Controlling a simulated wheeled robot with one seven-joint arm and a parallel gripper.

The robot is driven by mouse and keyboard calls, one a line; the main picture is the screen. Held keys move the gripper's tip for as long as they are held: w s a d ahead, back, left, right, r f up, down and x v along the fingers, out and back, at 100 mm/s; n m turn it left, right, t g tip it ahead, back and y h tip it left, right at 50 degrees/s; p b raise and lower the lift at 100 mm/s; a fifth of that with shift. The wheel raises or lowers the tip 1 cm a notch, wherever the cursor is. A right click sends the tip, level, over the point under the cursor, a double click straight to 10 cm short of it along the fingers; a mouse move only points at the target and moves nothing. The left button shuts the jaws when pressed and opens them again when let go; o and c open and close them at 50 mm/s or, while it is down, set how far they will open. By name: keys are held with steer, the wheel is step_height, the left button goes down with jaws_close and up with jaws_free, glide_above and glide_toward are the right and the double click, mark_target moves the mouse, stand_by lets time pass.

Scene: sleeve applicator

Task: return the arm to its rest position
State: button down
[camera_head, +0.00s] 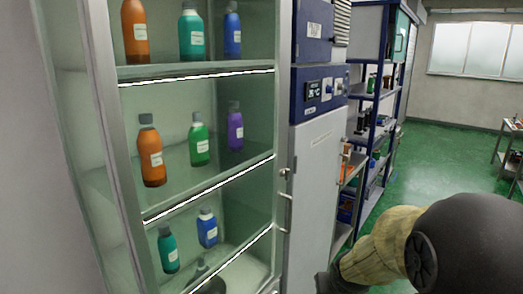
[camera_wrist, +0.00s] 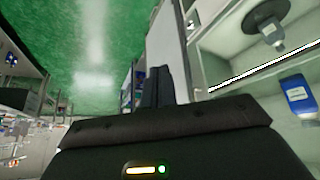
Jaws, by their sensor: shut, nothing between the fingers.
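My gripper (camera_wrist: 157,86) shows in the wrist view. Its two dark fingers stand together at the middle of the picture, shut, with nothing seen between them. In that view the cabinet shelves lie to the right of the fingers and the green floor is at upper left. In the head view part of my arm, a dark rounded joint and a yellowish covered link, fills the lower right corner. The fingers cannot be made out clearly there. The arm is in front of and to the right of the glass cabinet (camera_head: 115,150).
The cabinet holds several bottles, among them an orange bottle (camera_head: 151,155) and a purple bottle (camera_head: 235,130). A blue bottle (camera_wrist: 298,97) is close at right in the wrist view. A blue shelf rack (camera_head: 372,105) stands beyond. Green floor (camera_head: 440,160) is open behind my arm.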

steer(key=s+a+f+g, duration=0.1)
steer(key=s, duration=0.6)
steer(key=s+a+f+g, duration=0.1)
steer(key=s+g, duration=0.1)
steer(key=s, duration=0.4)
steer(key=shift+s+a+f+g+y, duration=0.2)
steer(key=shift+s+a+g+y, duration=0.1)
steer(key=shift+s+a, duration=0.05)
steer(key=shift+w, duration=0.1)
